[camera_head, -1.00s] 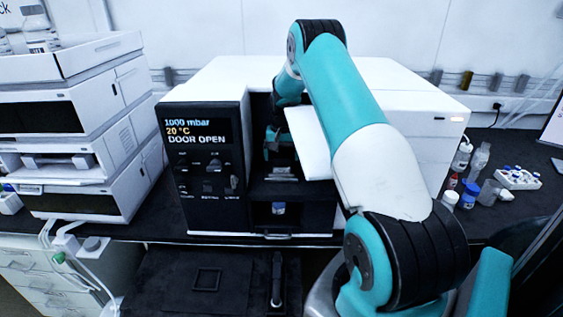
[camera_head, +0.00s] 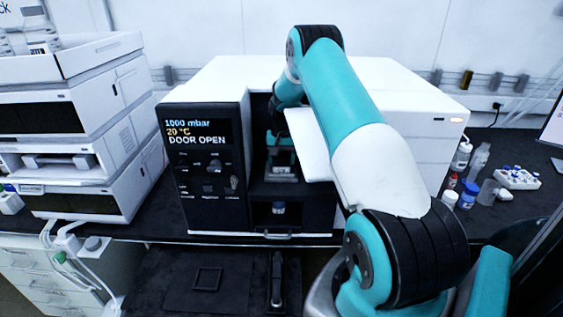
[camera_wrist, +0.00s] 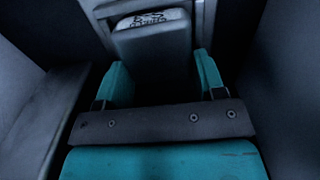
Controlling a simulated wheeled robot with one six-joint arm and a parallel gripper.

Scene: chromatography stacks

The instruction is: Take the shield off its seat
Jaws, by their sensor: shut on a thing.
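The shield (camera_wrist: 152,55) is a grey, block-like piece with a pale marked label at its top end in the wrist view. My gripper (camera_wrist: 160,72) has its two teal fingers on either side of it, closed against its sides. In the head view, my gripper (camera_head: 281,150) is inside the open dark bay of the white instrument (camera_head: 225,85). A small greyish surface shows just below it there. The seat is mostly hidden, and I cannot tell whether the shield still touches it.
Dark bay walls stand close on both sides of my gripper. The white open door (camera_head: 309,145) is at the bay's right. A small vial (camera_head: 279,208) sits in the lower opening. Bottles (camera_head: 469,195) and a white vial rack (camera_head: 518,178) stand at right.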

